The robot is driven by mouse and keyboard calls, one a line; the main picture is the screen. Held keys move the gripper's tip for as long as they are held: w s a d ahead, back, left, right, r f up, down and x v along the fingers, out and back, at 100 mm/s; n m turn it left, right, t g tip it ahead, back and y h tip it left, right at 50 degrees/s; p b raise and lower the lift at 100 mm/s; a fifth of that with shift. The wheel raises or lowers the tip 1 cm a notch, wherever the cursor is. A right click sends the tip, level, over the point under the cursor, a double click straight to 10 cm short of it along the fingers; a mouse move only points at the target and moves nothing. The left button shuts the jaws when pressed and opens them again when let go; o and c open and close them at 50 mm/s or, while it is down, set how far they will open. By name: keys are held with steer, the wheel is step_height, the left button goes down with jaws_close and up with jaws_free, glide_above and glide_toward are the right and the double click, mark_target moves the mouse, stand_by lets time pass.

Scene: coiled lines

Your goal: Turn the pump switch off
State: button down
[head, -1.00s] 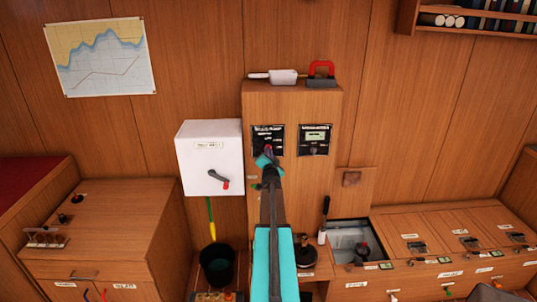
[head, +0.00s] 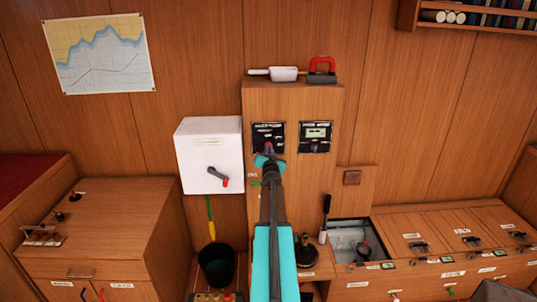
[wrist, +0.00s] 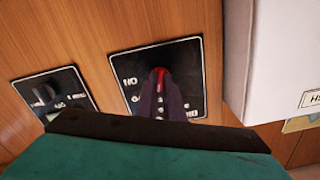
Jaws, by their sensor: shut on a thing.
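The pump switch is on a black lettered panel (head: 268,131) on the front of the tall wooden cabinet, left of a second black panel. In the wrist view the black panel (wrist: 186,58) is close and tilted, and a red-tipped switch knob (wrist: 160,74) shows on it. My gripper (head: 268,152) is at the lower part of this panel, shut on the knob. In the wrist view its dark fingers (wrist: 163,100) cover most of the knob, so its setting is hard to read. The lettering is too blurred to read surely.
A white box (head: 209,140) with a red-tipped lever stands out from the wall just left of the cabinet. The second panel (head: 315,144) with a small display is close on the right. A scoop and a red-handled tool lie on the cabinet top (head: 293,91).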

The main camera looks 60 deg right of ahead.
steer(key=n+b, duration=0.1)
steer(key=n, duration=0.3)
steer(key=shift+s+f, duration=0.1)
stand_by(0.5)
steer(key=c, duration=1.9)
jaws_free()
steer(key=shift+o, duration=0.2)
steer(key=b+v, duration=0.1)
steer(key=v, duration=1.2)
steer(key=shift+s+a, duration=0.2)
steer(key=shift+a, duration=0.1)
